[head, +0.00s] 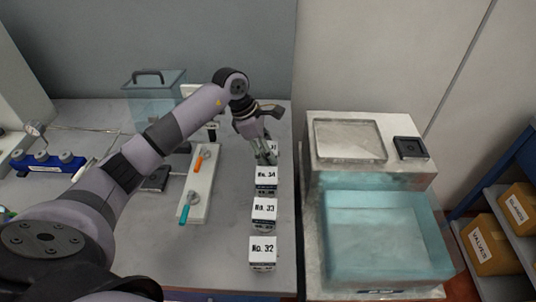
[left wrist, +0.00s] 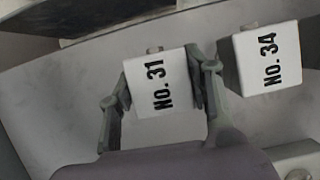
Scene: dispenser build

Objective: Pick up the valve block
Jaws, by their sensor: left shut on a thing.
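A white-faced block labelled No. 31 (left wrist: 158,82) sits between the two fingers of my left gripper (head: 266,157) in the left wrist view, with a finger against each side. The gripper is shut on it. In the head view the fingers hide most of this block, at the far end of a row of labelled blocks. Block No. 34 (head: 266,181) stands just in front of it, then block No. 33 (head: 264,215) and block No. 32 (head: 262,252). Block No. 34 also shows close by in the left wrist view (left wrist: 267,58). My right gripper is not in view.
A pale plate (head: 203,180) with orange and teal handles lies left of the row. A blue manifold (head: 48,162) and a clear lidded box (head: 153,97) are farther left. A machine with a clear blue basin (head: 385,235) stands to the right. Shelf boxes (head: 490,245) are far right.

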